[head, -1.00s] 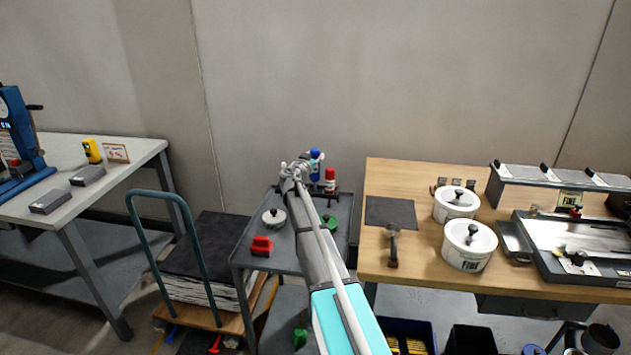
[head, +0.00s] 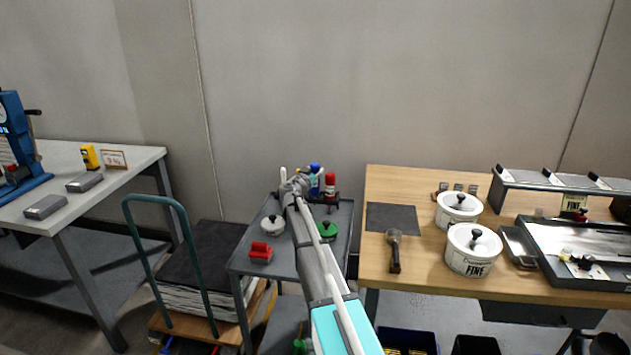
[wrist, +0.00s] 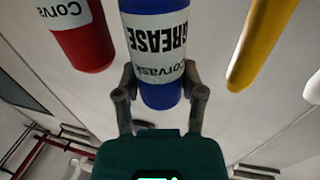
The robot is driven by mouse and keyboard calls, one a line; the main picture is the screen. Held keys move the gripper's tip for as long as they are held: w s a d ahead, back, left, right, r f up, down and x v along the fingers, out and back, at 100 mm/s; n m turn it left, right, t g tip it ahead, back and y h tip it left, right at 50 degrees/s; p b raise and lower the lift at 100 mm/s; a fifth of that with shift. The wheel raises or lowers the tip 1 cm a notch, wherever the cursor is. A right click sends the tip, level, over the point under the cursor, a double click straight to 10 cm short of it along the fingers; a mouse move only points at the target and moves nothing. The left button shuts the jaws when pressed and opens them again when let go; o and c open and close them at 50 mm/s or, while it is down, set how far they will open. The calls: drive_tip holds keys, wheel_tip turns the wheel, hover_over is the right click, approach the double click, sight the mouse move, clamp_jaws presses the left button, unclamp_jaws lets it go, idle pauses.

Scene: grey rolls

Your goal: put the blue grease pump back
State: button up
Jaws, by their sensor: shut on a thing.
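The blue grease pump (head: 315,171) is upright at the back of the grey cart (head: 345,230), just left of the red bottle (head: 330,181). In the wrist view the red bottle (wrist: 82,45) stands to the left, apart from the pump.
A yellow rod-like thing (wrist: 258,45) shows right of the pump in the wrist view. A white-lidded pot (head: 272,225), a red block (head: 261,253) and a green-lidded item (head: 328,230) sit on the cart. A wooden bench (head: 420,280) stands close on the right.

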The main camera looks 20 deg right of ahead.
drive_tip(key=shift+f+b, duration=1.5)
drive_tip(key=shift+f, duration=0.25)
drive_tip(key=o, duration=0.9)
drive_tip(key=shift+c, duration=0.2)
drive_tip(key=v, duration=1.2)
